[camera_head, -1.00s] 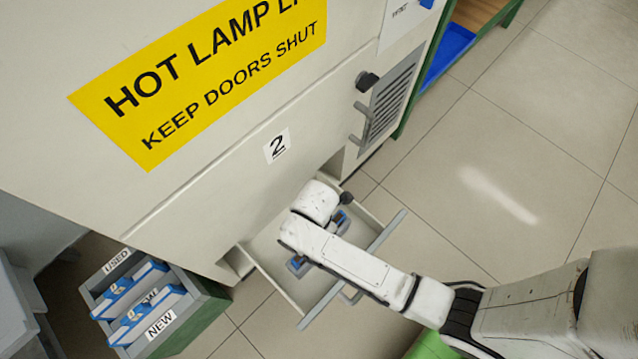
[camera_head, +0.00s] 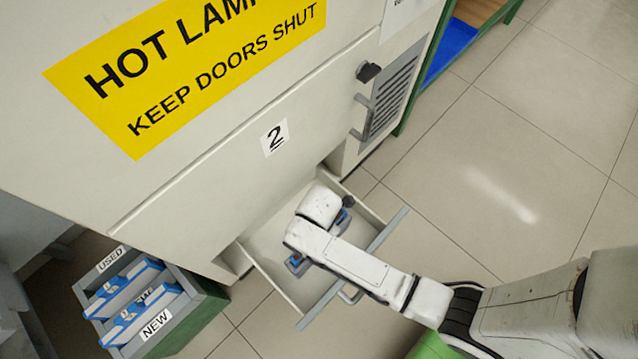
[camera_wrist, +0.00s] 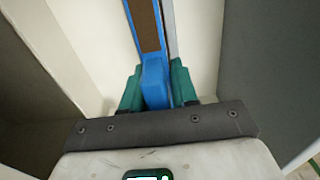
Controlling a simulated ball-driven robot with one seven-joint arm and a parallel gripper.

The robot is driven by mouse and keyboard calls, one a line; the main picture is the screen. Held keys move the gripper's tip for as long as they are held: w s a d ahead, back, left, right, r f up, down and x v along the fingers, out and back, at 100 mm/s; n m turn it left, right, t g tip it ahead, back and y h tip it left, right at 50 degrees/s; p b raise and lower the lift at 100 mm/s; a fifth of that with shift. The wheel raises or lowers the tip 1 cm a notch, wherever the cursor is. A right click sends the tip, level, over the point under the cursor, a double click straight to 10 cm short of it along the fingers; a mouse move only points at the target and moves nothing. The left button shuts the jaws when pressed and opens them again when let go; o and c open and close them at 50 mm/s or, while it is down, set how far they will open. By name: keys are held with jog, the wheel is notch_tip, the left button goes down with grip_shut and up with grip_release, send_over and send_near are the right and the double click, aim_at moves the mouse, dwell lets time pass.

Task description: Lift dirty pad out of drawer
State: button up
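The drawer (camera_head: 281,276) stands pulled out below the door marked 2. The pad shows in the wrist view as a long blue frame with a brown face (camera_wrist: 149,27) and a blue tab at its near end. In the head view only small blue parts of the pad (camera_head: 296,262) show inside the drawer, as my arm covers the rest. My gripper (camera_wrist: 157,88) has its green fingers on both sides of the blue tab, and they look closed against it. In the head view my gripper is hidden beneath my wrist, over the drawer. I cannot tell whether the pad touches the drawer floor.
A rack (camera_head: 205,300) at the lower left holds blue-framed pads, with labels USED and NEW. The cabinet (camera_head: 225,195) with a yellow hot lamp sign rises behind the drawer. The drawer's front panel (camera_head: 372,248) stands close to my arm. The tiled floor (camera_head: 500,150) at the right is clear.

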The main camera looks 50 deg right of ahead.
grip_shut()
jog(key=shift+r, duration=0.1)
